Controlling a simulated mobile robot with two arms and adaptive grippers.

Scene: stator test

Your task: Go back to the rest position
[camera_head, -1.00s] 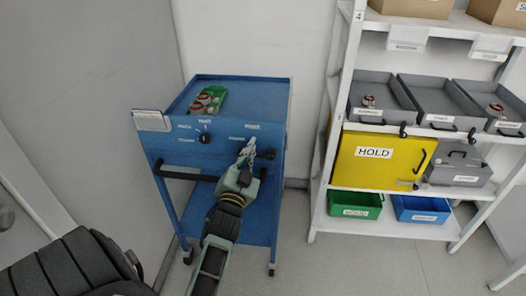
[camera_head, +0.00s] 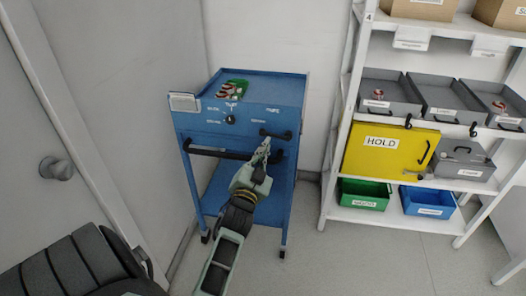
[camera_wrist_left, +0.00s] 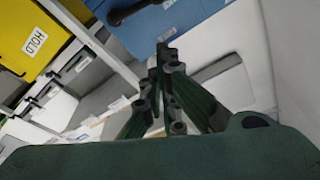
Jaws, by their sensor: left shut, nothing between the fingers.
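My left gripper (camera_head: 262,152) is shut and empty in the head view. It appears in front of the blue cart (camera_head: 262,90), just below the dark handle at the cart's right front. I cannot tell whether it touches the cart. In the left wrist view the closed fingers (camera_wrist_left: 160,62) point up toward a blue surface with a dark handle (camera_wrist_left: 130,10). My right gripper is not in view.
A green item with red-and-white parts (camera_head: 232,90) lies on the cart top. A black knob (camera_head: 230,119) is on its front. At right, a white shelf (camera_head: 345,125) holds grey trays, a yellow HOLD box (camera_head: 380,160) and green and blue bins. A door knob (camera_head: 55,168) shows at left.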

